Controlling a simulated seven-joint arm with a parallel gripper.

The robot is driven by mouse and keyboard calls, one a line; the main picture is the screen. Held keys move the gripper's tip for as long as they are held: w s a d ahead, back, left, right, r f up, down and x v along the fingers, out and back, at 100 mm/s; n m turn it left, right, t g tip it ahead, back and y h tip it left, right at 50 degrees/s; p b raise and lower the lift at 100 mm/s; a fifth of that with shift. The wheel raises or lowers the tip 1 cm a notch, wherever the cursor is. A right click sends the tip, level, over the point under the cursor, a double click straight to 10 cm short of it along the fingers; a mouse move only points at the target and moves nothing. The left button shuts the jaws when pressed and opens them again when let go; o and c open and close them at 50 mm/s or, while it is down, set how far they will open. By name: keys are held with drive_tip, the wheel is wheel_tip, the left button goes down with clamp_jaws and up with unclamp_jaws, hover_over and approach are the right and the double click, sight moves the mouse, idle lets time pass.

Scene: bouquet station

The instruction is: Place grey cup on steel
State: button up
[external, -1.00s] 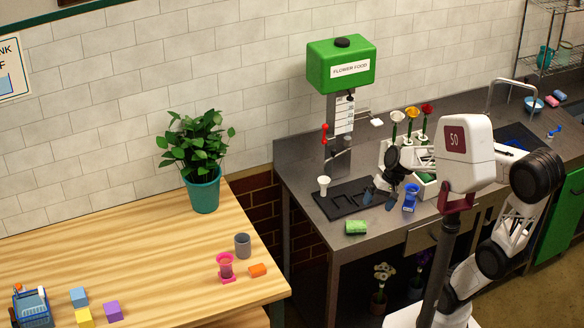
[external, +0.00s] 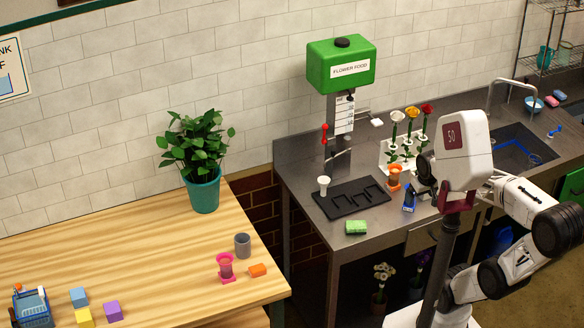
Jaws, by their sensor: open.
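The grey cup (external: 242,245) stands upright on the wooden table (external: 150,250), near its right end. The steel counter (external: 290,160) is to the right of the wooden table, across a gap. My gripper (external: 412,192) is over the front of the steel counter, close to the blue cup (external: 408,203), far to the right of the grey cup. It is open; its fingers are small and dark, and I cannot tell whether they touch the blue cup.
On the steel are a black tray (external: 350,199), a white cup (external: 324,186), an orange cup (external: 395,178), a green sponge (external: 356,227), a flower rack and the green dispenser (external: 341,65).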

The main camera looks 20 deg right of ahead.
drive_tip(key=shift+w, duration=0.1)
drive_tip(key=w+a+f+m+g+y, duration=0.1)
drive_tip(key=w+a+m+y, duration=0.2)
drive_tip(key=a, duration=0.4)
drive_tip(key=w+a+f+g+y, duration=0.1)
drive_tip(key=w+a+y, duration=0.1)
drive_tip(key=w+a, duration=0.4)
drive_tip(key=m+y, duration=0.9)
drive_tip(key=m, duration=0.6)
approach(243, 247)
drive_tip(key=w, duration=0.2)
drive_tip(key=w+a+f, duration=0.1)
drive_tip(key=shift+f, duration=0.1)
drive_tip(key=shift+a+f+m, duration=0.1)
drive_tip(key=shift+a+m, duration=0.05)
drive_tip(key=shift+m, duration=0.15)
drive_tip(key=shift+x, duration=1.25)
